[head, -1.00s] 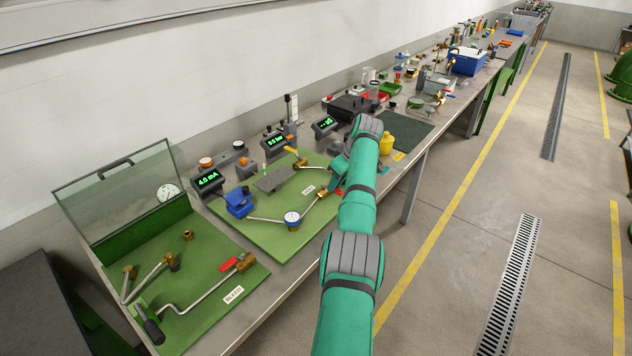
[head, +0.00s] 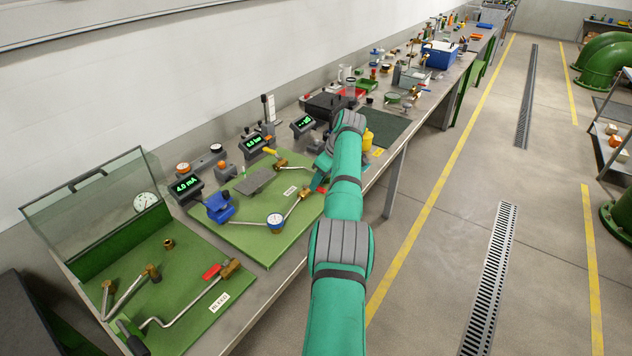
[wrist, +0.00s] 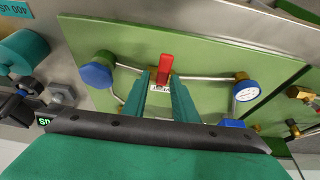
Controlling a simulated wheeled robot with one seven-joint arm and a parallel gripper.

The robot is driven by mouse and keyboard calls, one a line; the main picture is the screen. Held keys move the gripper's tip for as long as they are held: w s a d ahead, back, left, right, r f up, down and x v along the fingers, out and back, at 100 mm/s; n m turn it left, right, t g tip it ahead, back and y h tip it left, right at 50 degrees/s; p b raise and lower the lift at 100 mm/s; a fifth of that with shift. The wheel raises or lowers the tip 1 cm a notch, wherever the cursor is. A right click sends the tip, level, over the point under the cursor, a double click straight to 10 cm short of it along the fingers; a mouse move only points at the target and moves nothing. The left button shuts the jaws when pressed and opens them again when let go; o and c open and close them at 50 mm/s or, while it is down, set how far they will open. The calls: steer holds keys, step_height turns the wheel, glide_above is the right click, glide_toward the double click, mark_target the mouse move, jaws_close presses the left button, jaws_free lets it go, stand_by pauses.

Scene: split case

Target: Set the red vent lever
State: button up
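A red lever (wrist: 165,68) shows in the wrist view on the green panel (wrist: 215,50), above a small white label that is too blurred to read surely. My gripper (wrist: 163,80) points at it with its two green fingers apart, one on each side of the lever's lower part. I cannot tell whether they touch it. In the head view my gripper (head: 322,172) is over the right end of the middle panel, with a bit of red (head: 319,188) beside it; my arm hides much there.
Another red lever (head: 212,271) sits on the left panel, beside a bent metal pipe. A blue-rimmed gauge (head: 275,220) and a blue valve (head: 219,206) stand on the middle panel. A yellow container (head: 368,138) is beyond my wrist.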

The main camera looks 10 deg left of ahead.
steer(key=shift+o, duration=0.3)
steer(key=v, duration=1)
steer(key=shift+r, duration=0.35)
steer(key=shift+s, duration=0.1)
steer(key=shift+d, duration=0.1)
